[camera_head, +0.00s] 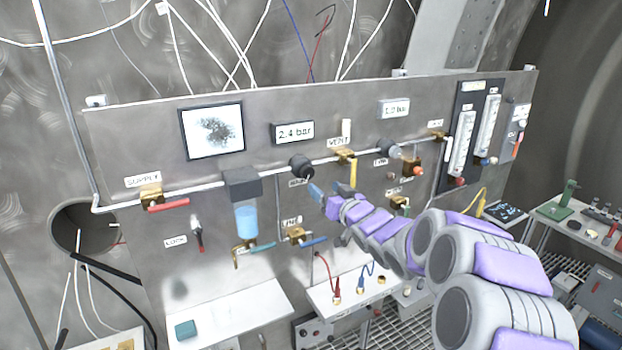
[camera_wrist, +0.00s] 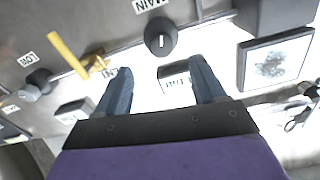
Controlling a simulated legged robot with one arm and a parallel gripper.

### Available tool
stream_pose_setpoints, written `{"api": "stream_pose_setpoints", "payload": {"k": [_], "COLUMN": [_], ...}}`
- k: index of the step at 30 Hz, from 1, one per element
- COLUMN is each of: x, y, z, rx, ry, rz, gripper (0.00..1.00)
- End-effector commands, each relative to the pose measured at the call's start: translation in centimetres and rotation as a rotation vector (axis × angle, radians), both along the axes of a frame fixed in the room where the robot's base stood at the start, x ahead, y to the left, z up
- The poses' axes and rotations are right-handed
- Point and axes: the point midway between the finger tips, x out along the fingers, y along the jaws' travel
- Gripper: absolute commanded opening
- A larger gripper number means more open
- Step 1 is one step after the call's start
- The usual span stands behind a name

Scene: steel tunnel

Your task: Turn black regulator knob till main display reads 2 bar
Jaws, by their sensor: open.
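The black regulator knob (camera_head: 301,168) sits on the pipe across the steel panel, above a partly hidden label. In the wrist view the knob (camera_wrist: 161,36) shows a pale mark on its face, next to a MAIN label (camera_wrist: 148,4). The main display (camera_head: 294,132) above it reads 2.4 bar; it shows upside down and partly unreadable in the wrist view (camera_wrist: 175,77). My gripper (camera_head: 316,192) is just below and right of the knob in the head view. In the wrist view its blue fingers (camera_wrist: 160,74) are open and empty, apart from the knob.
A yellow-handled vent valve (camera_head: 352,172) is close right of the knob. A second dark knob (camera_head: 388,147) sits farther right, below a smaller display (camera_head: 395,108). A dark block with a blue bowl (camera_head: 246,218) is to the left. A white shelf (camera_head: 230,325) juts out below.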

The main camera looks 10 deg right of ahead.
Motion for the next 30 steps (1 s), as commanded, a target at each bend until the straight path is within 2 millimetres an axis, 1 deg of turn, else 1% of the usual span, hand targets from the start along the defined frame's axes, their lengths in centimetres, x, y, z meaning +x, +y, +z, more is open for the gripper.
{"api": "stream_pose_setpoints", "payload": {"k": [1,3,9,15,21,30], "x": [0.9,2.0,4.9,7.2,8.3,8.6], "y": [0.5,0.7,1.7,2.4,2.9,2.9], "z": [-0.2,-0.1,-0.2,0.0,-0.1,0.0], "rx": [0.0,-0.001,-0.003,-0.002,-0.001,0.0], "ry": [0.001,-0.002,0.001,-0.002,0.002,0.001], "rz": [0.003,0.003,0.001,0.002,0.002,0.001], "gripper": [0.69,0.69,0.69,0.69,0.69,0.69]}}
